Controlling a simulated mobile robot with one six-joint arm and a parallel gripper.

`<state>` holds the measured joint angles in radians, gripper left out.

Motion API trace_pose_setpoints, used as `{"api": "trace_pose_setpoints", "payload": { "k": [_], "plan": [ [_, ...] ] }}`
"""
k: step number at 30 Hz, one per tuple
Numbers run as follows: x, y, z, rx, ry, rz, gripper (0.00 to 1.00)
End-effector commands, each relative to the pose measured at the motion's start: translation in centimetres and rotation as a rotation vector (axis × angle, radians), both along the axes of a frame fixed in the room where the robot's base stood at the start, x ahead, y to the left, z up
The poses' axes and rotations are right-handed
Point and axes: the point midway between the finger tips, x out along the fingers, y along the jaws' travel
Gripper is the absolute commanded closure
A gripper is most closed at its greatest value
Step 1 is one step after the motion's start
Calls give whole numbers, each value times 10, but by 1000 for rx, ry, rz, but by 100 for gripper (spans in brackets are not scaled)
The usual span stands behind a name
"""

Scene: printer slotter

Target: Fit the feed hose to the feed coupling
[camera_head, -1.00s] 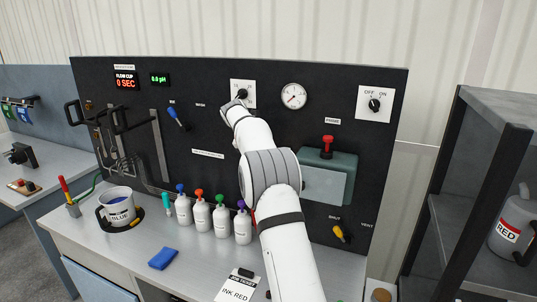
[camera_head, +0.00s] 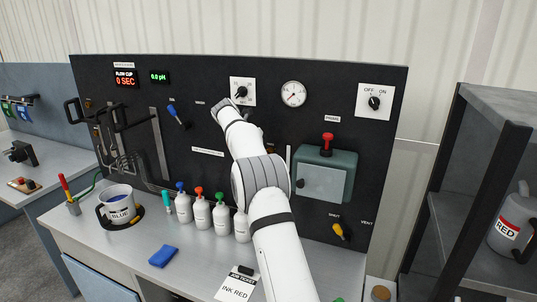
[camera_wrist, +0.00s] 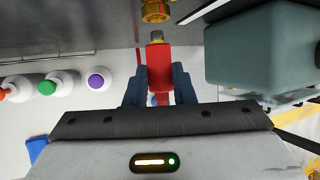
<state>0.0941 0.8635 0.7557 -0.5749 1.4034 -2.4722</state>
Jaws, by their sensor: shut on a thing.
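In the wrist view, my gripper (camera_wrist: 158,82) is shut on a red hose end (camera_wrist: 157,55) with a short grey metal tip pointing up the picture. I take this as the feed hose; the rest of it is mostly hidden under the gripper. A brass coupling (camera_wrist: 155,10) shows at the top edge, just ahead of the tip and nearly in line with it. A small gap seems to part them. In the head view, my arm hides the gripper, the hose end and the coupling.
A teal box (camera_head: 345,160) stands right of my arm and close beside the gripper in the wrist view (camera_wrist: 260,55). Several capped bottles (camera_head: 202,213) stand to the left. A blue sponge (camera_head: 163,256) and an ink ticket (camera_head: 236,287) lie on the bench.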

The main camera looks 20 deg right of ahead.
Motion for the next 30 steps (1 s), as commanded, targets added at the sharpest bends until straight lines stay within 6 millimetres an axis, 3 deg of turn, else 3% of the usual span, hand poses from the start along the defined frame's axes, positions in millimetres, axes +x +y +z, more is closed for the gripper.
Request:
{"api": "trace_pose_setpoints", "payload": {
  "k": [30],
  "plan": [
    [16, -16, 0, 0, -2, 0, 99]
  ]
}}
